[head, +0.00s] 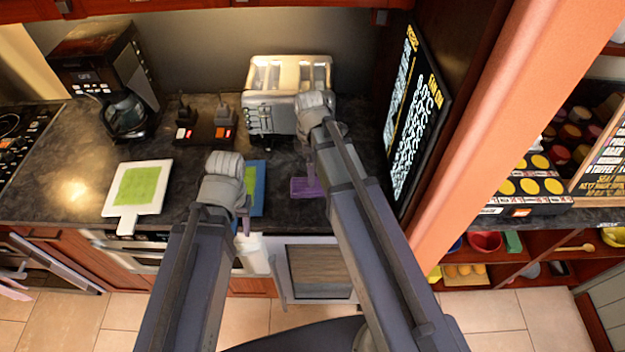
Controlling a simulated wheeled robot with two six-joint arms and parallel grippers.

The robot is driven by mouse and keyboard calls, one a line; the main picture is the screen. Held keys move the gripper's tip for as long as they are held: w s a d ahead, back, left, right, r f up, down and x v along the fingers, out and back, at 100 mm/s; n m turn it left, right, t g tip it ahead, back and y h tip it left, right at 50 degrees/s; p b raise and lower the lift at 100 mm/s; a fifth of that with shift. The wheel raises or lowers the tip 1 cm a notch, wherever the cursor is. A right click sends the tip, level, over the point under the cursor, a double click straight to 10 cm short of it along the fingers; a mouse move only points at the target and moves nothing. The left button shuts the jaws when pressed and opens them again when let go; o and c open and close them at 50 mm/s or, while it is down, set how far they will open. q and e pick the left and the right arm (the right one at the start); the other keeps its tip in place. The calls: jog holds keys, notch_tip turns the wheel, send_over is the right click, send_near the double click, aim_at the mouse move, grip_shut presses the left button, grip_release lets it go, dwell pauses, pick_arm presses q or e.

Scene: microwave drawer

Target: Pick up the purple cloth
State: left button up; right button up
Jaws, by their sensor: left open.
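A small flat purple cloth (307,188) lies on the dark countertop in front of the toaster, near the counter's front edge. My right arm reaches over the counter, and its gripper (312,172) is just above and behind the cloth, partly hidden by the arm; I cannot tell whether it touches the cloth or how far its jaws are apart. My left gripper (243,222) is open at the counter's front edge, left of the cloth and apart from it, with its arm hiding part of it.
A silver toaster (287,92) stands behind the cloth. A blue board (260,189) lies left of it, partly hidden. A white board (126,219) with a green sheet, a coffee maker (105,65) and a dark sign (413,118) stand farther out.

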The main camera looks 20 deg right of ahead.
jog(key=shift+s+a+f, duration=0.1)
jog(key=shift+f, duration=0.2)
notch_tip(320, 180, down, 2)
jog(key=b, duration=0.2)
jog(key=shift+f+b, duration=0.1)
jog(key=shift+b, duration=0.2)
notch_tip(320, 180, down, 5)
jog(key=b, duration=0.5)
jog(key=shift+f, duration=0.1)
jog(key=c, duration=1.2)
